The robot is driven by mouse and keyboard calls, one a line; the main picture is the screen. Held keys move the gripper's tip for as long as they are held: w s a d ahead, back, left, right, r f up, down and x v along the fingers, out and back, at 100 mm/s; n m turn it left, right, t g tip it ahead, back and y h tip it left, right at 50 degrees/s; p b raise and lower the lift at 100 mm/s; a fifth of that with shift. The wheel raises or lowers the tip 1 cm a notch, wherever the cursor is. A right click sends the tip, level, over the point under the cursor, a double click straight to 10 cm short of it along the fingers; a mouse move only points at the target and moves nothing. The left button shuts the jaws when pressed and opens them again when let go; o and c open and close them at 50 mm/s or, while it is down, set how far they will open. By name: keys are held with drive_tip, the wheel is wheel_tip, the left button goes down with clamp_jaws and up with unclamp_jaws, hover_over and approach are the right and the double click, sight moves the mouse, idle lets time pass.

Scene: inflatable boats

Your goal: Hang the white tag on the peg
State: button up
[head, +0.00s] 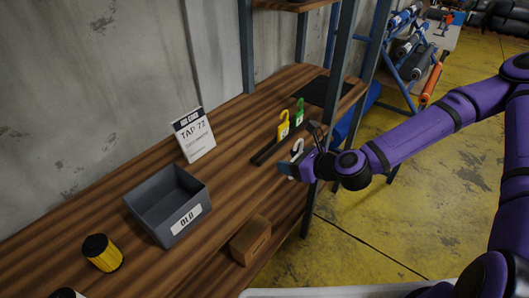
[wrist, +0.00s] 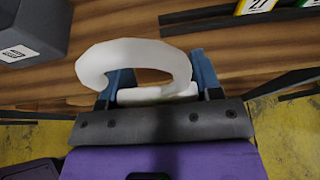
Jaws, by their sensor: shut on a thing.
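The white tag (head: 297,147) has a hook-shaped top and is in my gripper (head: 290,170) near the table's right edge. A yellow tag (head: 283,126) and a green tag (head: 299,111) stand at a dark rail (head: 263,155) behind my gripper. The rail's near end is bare in the head view. I cannot make out a separate peg.
A grey bin (head: 149,212) labelled OLD stands at the left, with a white sign (head: 196,142) behind it. A brown block (head: 250,241) lies near the front edge. A blue-grey shelf post (head: 337,75) rises close to my gripper.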

hover_over(261, 149)
drive_tip(key=shift+s+d+f, duration=0.3)
drive_tip(key=shift+s+f, duration=0.1)
drive_tip(key=shift+f, duration=0.3)
drive_tip(key=shift+w+a, duration=0.3)
drive_tip(key=shift+w, duration=0.2)
drive_tip(key=shift+s+f, duration=0.1)
drive_tip(key=shift+f, duration=1.45)
drive_tip(key=shift+d+f, duration=0.1)
drive_tip(key=shift+f, duration=0.05)
drive_tip(key=o, duration=0.9)
drive_tip(key=v, duration=1)
drive_tip(key=shift+s+d, duration=0.1)
drive_tip(key=shift+d, duration=0.3)
